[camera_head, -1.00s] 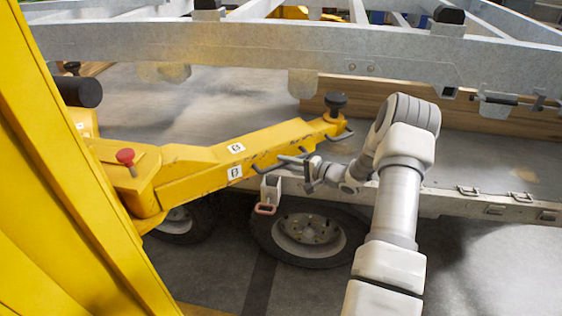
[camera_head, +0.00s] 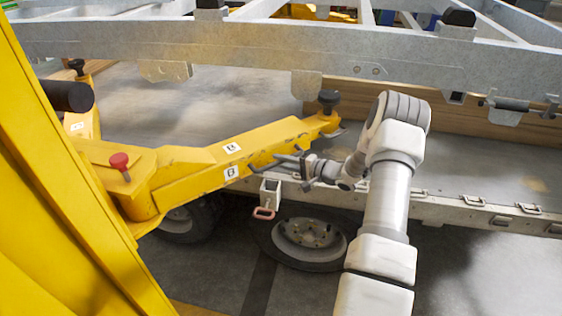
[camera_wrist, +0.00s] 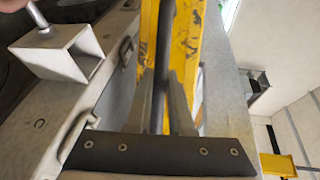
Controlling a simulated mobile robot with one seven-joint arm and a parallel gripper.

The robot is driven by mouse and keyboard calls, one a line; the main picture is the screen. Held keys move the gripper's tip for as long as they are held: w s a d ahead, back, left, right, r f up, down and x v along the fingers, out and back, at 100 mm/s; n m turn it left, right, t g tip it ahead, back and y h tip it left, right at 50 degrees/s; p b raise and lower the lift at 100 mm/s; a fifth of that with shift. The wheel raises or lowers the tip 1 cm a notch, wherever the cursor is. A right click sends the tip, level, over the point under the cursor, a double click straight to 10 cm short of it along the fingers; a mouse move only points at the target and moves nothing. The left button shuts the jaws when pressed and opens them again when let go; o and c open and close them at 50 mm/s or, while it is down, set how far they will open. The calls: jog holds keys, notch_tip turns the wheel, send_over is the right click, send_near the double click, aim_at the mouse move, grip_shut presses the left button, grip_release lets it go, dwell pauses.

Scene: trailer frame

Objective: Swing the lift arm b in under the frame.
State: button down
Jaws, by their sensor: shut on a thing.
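The yellow lift arm (camera_head: 200,175), which I take to be lift arm b, reaches right from the yellow post (camera_head: 60,190). Its labels are too small to read surely. Its black pad (camera_head: 329,97) at the tip shows just right of a plate hanging from the galvanised frame (camera_head: 230,42). I cannot tell whether the pad is under the rail. My gripper (camera_head: 286,162) is at the near side of the arm, towards its tip. In the wrist view my gripper (camera_wrist: 163,88) is shut on a dark handle bar (camera_wrist: 166,50), with the yellow arm (camera_wrist: 186,50) behind it.
A second yellow arm with a black pad (camera_head: 77,66) stands at far left. A grey side rail with a square bracket (camera_head: 270,190) and a wheel (camera_head: 310,240) lie below my gripper. A wooden beam (camera_head: 400,105) lies behind. Grey floor shows beyond the arm.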

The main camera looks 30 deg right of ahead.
jog(key=c, duration=0.8)
grip_release()
jog(key=shift+s, duration=0.1)
jog(key=p+v, duration=0.2)
jog(key=v, duration=1.5)
jog(key=shift+s, duration=0.2)
jog(key=shift+w+r, duration=0.1)
